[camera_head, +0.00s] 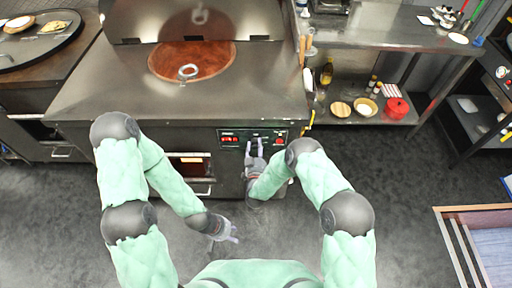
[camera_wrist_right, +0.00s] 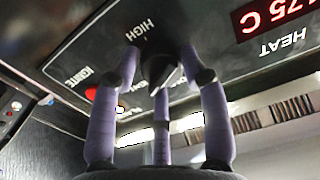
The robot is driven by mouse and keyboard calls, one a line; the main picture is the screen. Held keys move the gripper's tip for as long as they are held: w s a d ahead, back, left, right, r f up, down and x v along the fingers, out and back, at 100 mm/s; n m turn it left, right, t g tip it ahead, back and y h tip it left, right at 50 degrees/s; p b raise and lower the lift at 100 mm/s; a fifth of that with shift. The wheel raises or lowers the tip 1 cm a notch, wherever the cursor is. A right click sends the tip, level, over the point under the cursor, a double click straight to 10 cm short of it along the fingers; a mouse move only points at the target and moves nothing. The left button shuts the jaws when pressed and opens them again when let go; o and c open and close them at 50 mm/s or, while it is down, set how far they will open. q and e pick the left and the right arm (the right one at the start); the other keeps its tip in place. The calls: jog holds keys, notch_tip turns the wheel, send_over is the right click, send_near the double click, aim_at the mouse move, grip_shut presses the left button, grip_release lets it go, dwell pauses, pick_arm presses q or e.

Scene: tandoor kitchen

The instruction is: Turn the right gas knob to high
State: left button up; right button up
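The control panel (camera_head: 226,133) is on the front of the tandoor counter. My right gripper (camera_head: 254,147) is at the middle of this panel. In the right wrist view, a dark knob (camera_wrist_right: 156,68) sits among the three purple fingers of my right gripper (camera_wrist_right: 160,62). The fingertips are close on both sides of the knob; I cannot tell whether they touch it. A HIGH label (camera_wrist_right: 140,33) is just beyond the knob, and a partly hidden label is beside it. The knob's setting is unclear. My left gripper (camera_head: 233,235) is low over the floor, empty, with its fingers apart.
The wrist view shows a red display (camera_wrist_right: 280,15), a HEAT label (camera_wrist_right: 283,42) and an IGNITE label (camera_wrist_right: 82,77). The tandoor opening (camera_head: 215,62) is above. Floor between is clear.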

jog(key=c, duration=0.4)
jog(key=shift+f+m, duration=0.15)
jog(key=shift+m, duration=0.25)
jog(key=shift+s+m+b, duration=0.1)
jog(key=shift+m+b, duration=0.65)
jog(key=shift+m, duration=0.25)
jog(key=m+b, duration=0.1)
jog(key=m, duration=0.2)
jog(key=shift+a+f+m+b, duration=0.1)
jog(key=shift+m+b, duration=0.2)
jog(key=shift+a+r+m+b, duration=0.1)
jog(key=shift+m+b, duration=2.15)
jog(key=shift+m, duration=2.05)
jog(key=shift+a+r+m+b, duration=0.1)
jog(key=shift+m+b, duration=2.1)
jog(key=shift+m, duration=2.1)
jog(key=shift+r, duration=0.1)
